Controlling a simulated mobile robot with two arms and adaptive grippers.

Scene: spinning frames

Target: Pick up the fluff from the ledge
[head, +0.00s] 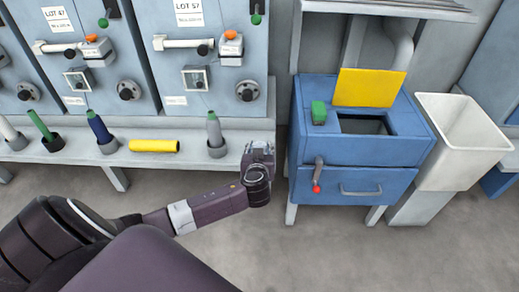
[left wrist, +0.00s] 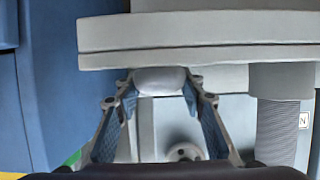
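A pale, rounded lump (left wrist: 160,80), which looks like the fluff, shows in the left wrist view at the pale grey ledge (left wrist: 200,58). My left gripper (left wrist: 160,88) has its fingers apart, one on each side of the lump, with little or no gap to it. I cannot tell whether they touch it. In the head view my left gripper (head: 259,152) is at the right end of the ledge (head: 185,160), beside the blue cabinet. The fluff cannot be made out there. My right gripper is not in view.
On the ledge stand several bobbins in grey cups, one grey with a green top (head: 214,132), and a yellow cylinder (head: 153,146) lies flat. A blue cabinet (head: 375,150) with a raised yellow lid (head: 369,88) is close to my gripper's right. A white bin (head: 458,140) stands beyond.

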